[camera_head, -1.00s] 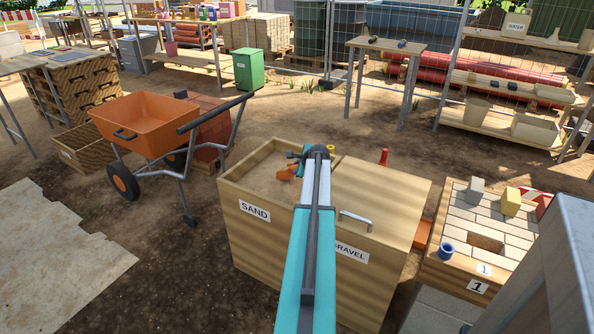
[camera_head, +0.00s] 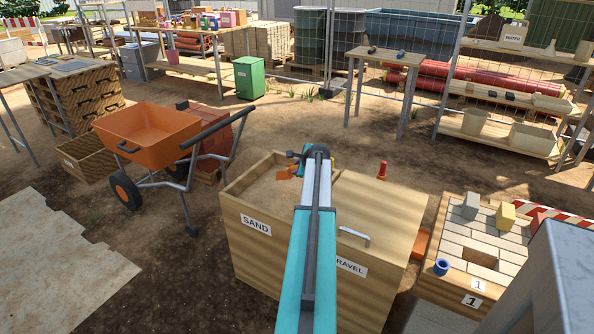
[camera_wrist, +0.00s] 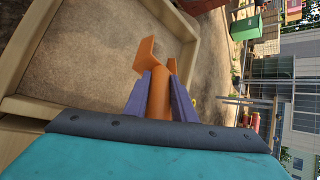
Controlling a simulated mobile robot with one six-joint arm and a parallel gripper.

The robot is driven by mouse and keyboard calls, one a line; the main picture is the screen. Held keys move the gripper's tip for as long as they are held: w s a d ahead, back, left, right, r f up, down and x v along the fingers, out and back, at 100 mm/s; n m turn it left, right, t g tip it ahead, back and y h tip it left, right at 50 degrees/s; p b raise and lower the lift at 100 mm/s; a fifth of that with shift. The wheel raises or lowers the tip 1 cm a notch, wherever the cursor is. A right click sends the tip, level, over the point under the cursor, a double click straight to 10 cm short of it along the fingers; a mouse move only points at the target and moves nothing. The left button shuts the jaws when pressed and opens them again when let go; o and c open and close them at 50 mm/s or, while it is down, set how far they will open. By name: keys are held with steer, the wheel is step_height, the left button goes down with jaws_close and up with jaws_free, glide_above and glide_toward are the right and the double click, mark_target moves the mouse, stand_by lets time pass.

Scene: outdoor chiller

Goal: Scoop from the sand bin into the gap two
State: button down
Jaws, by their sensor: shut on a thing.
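My gripper (camera_wrist: 160,98) is shut on an orange scoop (camera_wrist: 160,62), whose handle lies between the two purple fingers. In the head view the scoop (camera_head: 284,173) shows over the sand bin (camera_head: 240,238), a wooden box labelled SAND. Sand (camera_head: 262,192) fills the bin and shows beside the scoop in the wrist view (camera_wrist: 90,65). I cannot tell whether the scoop holds sand or touches it. A paved block with the number 1 (camera_head: 458,290) has a rectangular gap (camera_head: 481,259) in its top. No gap marked two is visible.
The gravel bin's closed lid (camera_head: 375,205) adjoins the sand bin.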

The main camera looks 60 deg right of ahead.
steer(key=shift+r+p, duration=0.4)
steer(key=shift+r, duration=0.55)
steer(key=shift+w, duration=0.1)
steer(key=w+a+r+n+y, duration=0.1)
steer(key=w+a+r, duration=0.1)
steer(key=w+a, duration=0.8)
steer(key=w+a+r+n+t+y, duration=0.1)
steer(key=w+a+r+n, duration=0.35)
steer(key=a, duration=1.05)
steer(key=w+a+r+m+y, duration=0.1)
steer(key=w+a+m, duration=0.1)
steer(key=w+a, duration=0.9)
steer(key=a+r+n+y, duration=0.1)
steer(key=a+r+n, duration=0.1)
steer(key=a, duration=1.9)
steer(key=a+r+n+y, duration=0.1)
steer(key=a+r, duration=0.3)
steer(key=a, duration=1.7)
steer(key=shift+r+n+t+y, duration=0.3)
steer(key=shift+n+t, duration=0.05)
steer(key=shift+t, duration=0.05)
